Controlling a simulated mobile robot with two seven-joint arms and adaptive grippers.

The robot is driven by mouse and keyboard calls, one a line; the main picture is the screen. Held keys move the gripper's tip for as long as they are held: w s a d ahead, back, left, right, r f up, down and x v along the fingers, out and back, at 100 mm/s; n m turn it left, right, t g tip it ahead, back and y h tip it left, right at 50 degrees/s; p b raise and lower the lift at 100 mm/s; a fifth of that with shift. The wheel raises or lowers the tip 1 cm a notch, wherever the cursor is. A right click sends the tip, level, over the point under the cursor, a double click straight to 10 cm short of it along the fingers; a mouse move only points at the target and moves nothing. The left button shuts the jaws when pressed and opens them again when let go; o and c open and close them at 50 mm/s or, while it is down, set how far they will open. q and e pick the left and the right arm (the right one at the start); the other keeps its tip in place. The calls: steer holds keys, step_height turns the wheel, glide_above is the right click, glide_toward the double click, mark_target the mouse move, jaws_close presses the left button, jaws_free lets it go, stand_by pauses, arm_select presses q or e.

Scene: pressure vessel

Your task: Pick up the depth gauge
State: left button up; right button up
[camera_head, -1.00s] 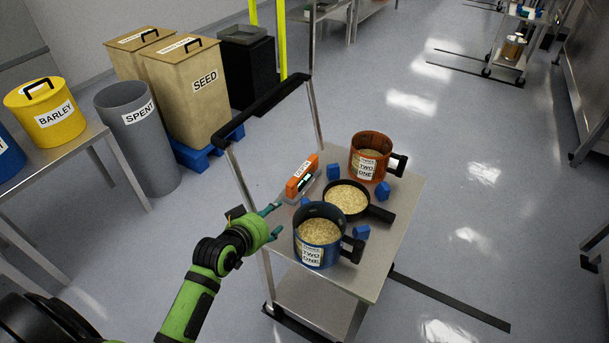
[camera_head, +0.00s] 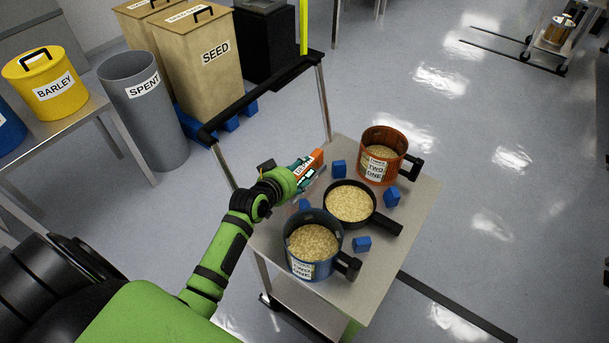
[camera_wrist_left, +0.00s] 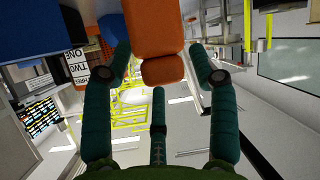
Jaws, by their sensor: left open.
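The depth gauge, an orange block-like tool (camera_head: 315,158) with a white label, lies at the left edge of the cart top (camera_head: 395,240). My left gripper (camera_head: 302,179) reaches it from the left and covers part of it. In the left wrist view the orange body (camera_wrist_left: 155,30) fills the top middle. The teal fingers of my left gripper (camera_wrist_left: 160,62) are open, one on each side of its near end. I cannot tell whether they touch it. My right gripper is not in view.
The cart also holds a blue pot (camera_head: 312,243), a black pan (camera_head: 350,203) and an orange pot (camera_head: 383,155), all with grain, plus several small blue blocks. The cart's black handle (camera_head: 262,98) rises behind. Bins stand at the left.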

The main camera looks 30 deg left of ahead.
mark_target(302, 168)
arm_select(q)
steer(key=shift+x, duration=0.8)
steer(key=shift+w+f, duration=0.2)
steer(key=shift+w, duration=0.25)
jaws_close()
steer(key=shift+f, duration=0.1)
steer(key=shift+r, duration=0.2)
step_height(302, 168, up, 10)
steer(key=shift+f+p, duration=0.15)
steer(key=shift+p, duration=0.6)
steer(key=s+d+r+m+g+h+p, duration=0.2)
steer(key=s+d+r+m+h, duration=0.3)
steer(key=s+r, duration=0.3)
steer(key=s+d+r+m+g+h+p, duration=0.3)
steer(key=s+d+r+m+h, duration=0.2)
steer(key=s+r, duration=0.4)
steer(key=shift+s+d+r+m, duration=0.15)
steer(key=shift+s+d+m, duration=0.1)
steer(key=shift+m, duration=0.05)
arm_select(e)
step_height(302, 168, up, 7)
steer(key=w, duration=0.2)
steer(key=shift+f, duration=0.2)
